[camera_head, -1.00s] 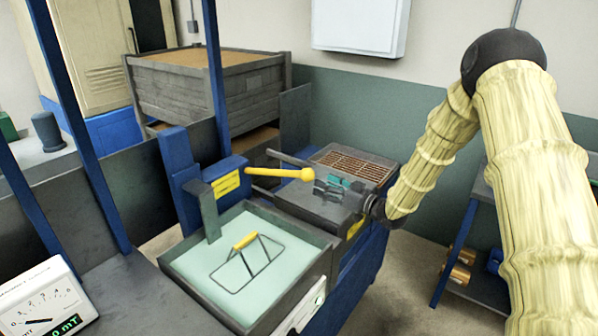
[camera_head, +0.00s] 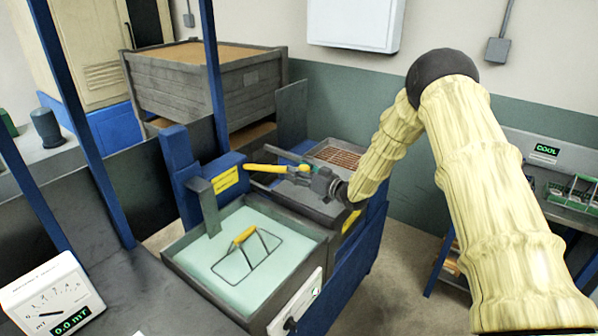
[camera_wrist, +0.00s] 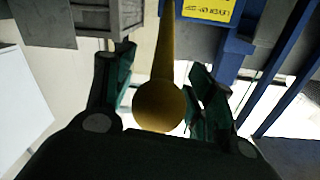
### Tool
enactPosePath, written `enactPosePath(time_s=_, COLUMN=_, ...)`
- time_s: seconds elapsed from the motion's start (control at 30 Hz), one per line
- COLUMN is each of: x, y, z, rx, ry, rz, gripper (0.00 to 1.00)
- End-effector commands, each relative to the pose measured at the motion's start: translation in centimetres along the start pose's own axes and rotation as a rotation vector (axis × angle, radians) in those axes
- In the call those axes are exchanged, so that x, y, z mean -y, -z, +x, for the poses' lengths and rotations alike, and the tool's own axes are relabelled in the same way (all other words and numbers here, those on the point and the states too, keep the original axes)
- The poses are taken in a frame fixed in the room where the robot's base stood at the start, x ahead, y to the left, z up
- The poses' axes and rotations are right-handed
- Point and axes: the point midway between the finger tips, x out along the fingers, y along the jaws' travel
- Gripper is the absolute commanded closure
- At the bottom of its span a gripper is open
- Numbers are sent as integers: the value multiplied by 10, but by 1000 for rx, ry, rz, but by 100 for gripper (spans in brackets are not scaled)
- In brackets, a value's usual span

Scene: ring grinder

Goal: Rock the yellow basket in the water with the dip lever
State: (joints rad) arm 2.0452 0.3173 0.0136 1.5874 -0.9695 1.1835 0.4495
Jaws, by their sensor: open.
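The dip lever is a yellow rod (camera_head: 262,168) running out from a blue post with a yellow label. Its yellow ball end (camera_wrist: 159,106) fills the middle of the wrist view. My gripper (camera_head: 296,170) is open at the ball end; in the wrist view its green-padded fingers (camera_wrist: 160,98) stand on either side of the ball with gaps showing. The yellow basket shows as a yellow handle (camera_head: 244,235) with a dark wire frame in the pale green water (camera_head: 213,250) of the grey tank. The basket's lower part is hard to make out.
Behind the tank, a second bay with a brown grate (camera_head: 338,156) lies beyond my gripper. Blue uprights (camera_head: 83,130) stand at left. A meter (camera_head: 52,295) reads 0.0 mT. A grey crate (camera_head: 205,95) stands behind. A shelf with a COOL display (camera_head: 545,150) is at right.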

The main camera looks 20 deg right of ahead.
Motion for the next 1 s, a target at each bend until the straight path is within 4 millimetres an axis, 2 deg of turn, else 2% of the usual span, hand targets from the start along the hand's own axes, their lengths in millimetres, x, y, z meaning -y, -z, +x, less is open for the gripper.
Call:
enactPosePath(time_s=0.1, x=0, y=0, z=0, rx=0, ry=0, rz=0, gripper=45)
enactPosePath(time_s=0.13, x=0, y=0, z=0, rx=0, ry=0, rz=0, gripper=49)
enactPosePath(time_s=0.4, x=0, y=0, z=0, rx=0, ry=0, rz=0, gripper=98)
enactPosePath(time_s=0.43, x=0, y=0, z=0, rx=0, ry=0, rz=0, gripper=100)
enactPosePath(time_s=0.67, x=0, y=0, z=-1, rx=1, ry=0, rz=0, gripper=100)
enactPosePath(time_s=0.77, x=1, y=6, z=1, rx=0, ry=0, rz=-1, gripper=100)
enactPosePath(time_s=0.87, x=4, y=20, z=7, rx=-2, ry=1, rz=-3, gripper=100)
enactPosePath(time_s=1.0, x=10, y=50, z=20, rx=-5, ry=1, rz=-5, gripper=100)
